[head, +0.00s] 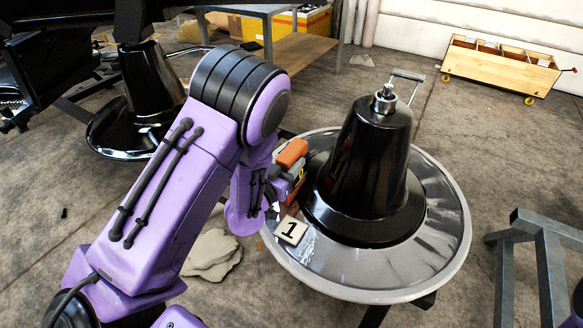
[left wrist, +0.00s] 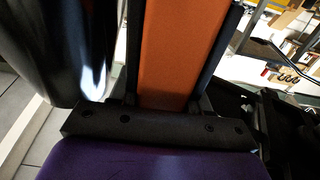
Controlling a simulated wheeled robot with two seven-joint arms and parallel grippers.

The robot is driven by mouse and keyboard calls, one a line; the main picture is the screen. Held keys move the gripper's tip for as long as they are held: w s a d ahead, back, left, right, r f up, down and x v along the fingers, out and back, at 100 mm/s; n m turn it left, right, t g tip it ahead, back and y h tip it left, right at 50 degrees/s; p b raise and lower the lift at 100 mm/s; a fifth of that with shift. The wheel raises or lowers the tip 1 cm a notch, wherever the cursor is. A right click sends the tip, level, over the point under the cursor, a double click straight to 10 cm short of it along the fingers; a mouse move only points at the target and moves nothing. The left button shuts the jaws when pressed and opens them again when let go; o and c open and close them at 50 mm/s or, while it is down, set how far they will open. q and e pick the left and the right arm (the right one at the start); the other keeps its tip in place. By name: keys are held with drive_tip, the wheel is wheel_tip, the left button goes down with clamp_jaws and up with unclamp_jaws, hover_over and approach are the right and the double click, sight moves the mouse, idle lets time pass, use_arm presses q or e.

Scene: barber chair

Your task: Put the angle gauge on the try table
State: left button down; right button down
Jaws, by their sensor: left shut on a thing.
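My left gripper (head: 291,180) is low beside the black cone-shaped column (head: 362,165), over the left part of the round grey plate (head: 430,245). It is shut on an orange thing (head: 292,152), which I take to be the angle gauge. In the left wrist view the orange thing (left wrist: 178,55) stands between the dark fingers, with the shiny black column close at the left. The gauge's lower end is hidden by the gripper and arm in the head view. No surface is clearly marked as the try table. My right gripper is out of view.
A tile marked 1 (head: 291,231) lies on the plate's near left rim. A grey metal frame (head: 540,245) stands at the right. A wooden wheeled box (head: 500,70) is at the back right. Another black pedestal (head: 150,100) stands at the left. Grey cloth (head: 212,255) lies on the floor.

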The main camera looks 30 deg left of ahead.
use_arm(q)
drive_tip(key=c, duration=0.5)
unclamp_jaws()
